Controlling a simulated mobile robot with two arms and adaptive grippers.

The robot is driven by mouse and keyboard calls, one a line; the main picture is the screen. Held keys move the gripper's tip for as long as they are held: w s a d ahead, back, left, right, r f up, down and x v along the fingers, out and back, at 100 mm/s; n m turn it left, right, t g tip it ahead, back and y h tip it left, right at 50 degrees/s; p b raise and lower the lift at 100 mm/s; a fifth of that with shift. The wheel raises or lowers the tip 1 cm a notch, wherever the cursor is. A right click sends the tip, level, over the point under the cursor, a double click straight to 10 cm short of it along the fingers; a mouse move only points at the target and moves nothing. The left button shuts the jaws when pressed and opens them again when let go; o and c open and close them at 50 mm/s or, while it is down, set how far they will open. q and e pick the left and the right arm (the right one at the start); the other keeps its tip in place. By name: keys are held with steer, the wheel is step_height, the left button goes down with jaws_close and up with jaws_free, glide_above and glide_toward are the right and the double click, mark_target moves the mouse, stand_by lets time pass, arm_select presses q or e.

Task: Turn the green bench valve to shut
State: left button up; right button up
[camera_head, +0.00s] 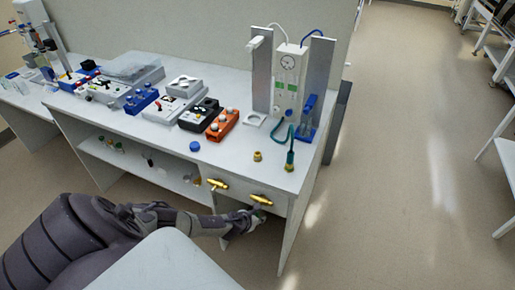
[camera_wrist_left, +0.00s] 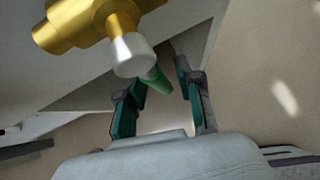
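The green bench valve has a brass body (camera_head: 261,200) on the front edge of the bench, the right one of two brass valves. In the left wrist view its brass body (camera_wrist_left: 85,22) is close, with a pale round stem cap (camera_wrist_left: 132,54) and a green handle (camera_wrist_left: 157,80) slanting down to the right. My left gripper (camera_head: 258,217) is just below this valve. In the left wrist view my left gripper (camera_wrist_left: 160,84) is open, its two teal-padded fingers on either side of the handle's end. I cannot tell whether either finger touches it. My right gripper is not in view.
A second brass valve (camera_head: 217,184) sits to the left on the bench front. Several instruments, among them an orange box (camera_head: 222,124), stand on the white bench top (camera_head: 225,157). A shelf (camera_head: 135,163) is below. The floor (camera_head: 400,150) to the right is clear.

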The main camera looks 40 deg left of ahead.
arm_select(q)
steer(key=shift+s+r, duration=0.3)
steer(key=shift+r, duration=0.3)
steer(key=v, duration=1)
steer(key=shift+s, duration=0.4)
steer(key=shift+r, duration=0.1)
